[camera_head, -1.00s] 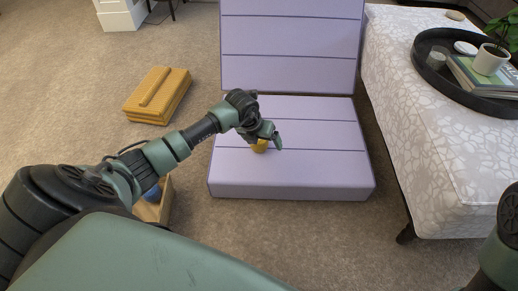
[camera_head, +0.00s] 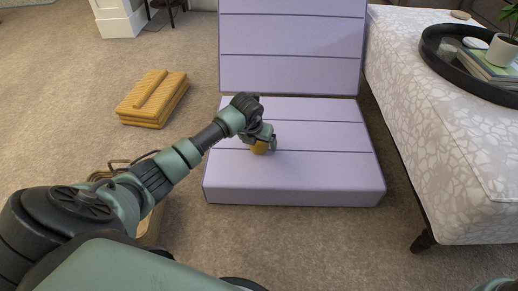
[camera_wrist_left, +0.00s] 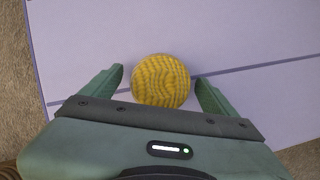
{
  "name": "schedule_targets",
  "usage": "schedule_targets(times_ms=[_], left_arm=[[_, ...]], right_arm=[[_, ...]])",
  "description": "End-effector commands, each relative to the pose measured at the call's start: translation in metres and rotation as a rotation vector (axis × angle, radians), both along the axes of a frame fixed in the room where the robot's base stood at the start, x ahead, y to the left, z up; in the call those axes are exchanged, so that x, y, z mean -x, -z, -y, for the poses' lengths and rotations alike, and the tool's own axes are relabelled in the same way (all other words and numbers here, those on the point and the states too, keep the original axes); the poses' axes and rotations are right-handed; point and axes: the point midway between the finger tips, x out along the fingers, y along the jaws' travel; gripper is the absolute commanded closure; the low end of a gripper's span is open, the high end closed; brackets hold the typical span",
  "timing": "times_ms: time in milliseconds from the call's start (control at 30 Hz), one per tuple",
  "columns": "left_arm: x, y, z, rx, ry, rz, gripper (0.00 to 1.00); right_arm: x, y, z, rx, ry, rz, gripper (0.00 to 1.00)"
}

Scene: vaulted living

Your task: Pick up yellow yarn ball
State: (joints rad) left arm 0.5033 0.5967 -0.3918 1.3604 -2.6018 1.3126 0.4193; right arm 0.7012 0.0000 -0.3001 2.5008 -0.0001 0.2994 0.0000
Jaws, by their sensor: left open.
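The yellow yarn ball (camera_head: 260,147) rests on the seat of the lilac floor chair (camera_head: 330,168). In the left wrist view the yarn ball (camera_wrist_left: 161,81) sits between the two fingertips, with a visible gap to each finger. My left gripper (camera_head: 266,143) is open around the ball, seen in the left wrist view too (camera_wrist_left: 160,84). In the head view the gripper partly hides the ball. My right gripper is not in view.
A wooden box (camera_head: 150,228) is mostly hidden behind my left arm. A patterned ottoman (camera_head: 455,150) with a black tray (camera_head: 440,57) stands at right. Carpet in front of the chair is clear.

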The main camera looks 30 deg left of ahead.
Motion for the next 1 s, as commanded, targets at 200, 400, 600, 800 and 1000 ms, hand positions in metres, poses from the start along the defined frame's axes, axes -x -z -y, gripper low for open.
schedule_targets(times_ms=[200, 400, 600, 800, 1000], left_arm=[[-0.001, 0.001, 0.0, 0.001, 0.0, 0.001, 0.11], [-0.001, 0.001, 0.0, 0.001, 0.0, 0.001, 0.5], [-0.001, 0.001, 0.0, 0.001, 0.0, 0.001, 0.78], [-0.001, -0.002, 0.0, 0.001, 0.0, 0.001, 0.78], [-0.002, -0.024, 0.0, 0.0, 0.001, 0.003, 0.78]], right_arm=[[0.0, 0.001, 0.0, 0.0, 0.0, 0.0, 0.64], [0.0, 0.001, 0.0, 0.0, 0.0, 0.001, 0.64], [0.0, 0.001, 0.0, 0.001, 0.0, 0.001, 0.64], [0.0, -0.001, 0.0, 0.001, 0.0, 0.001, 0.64], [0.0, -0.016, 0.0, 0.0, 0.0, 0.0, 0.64]])
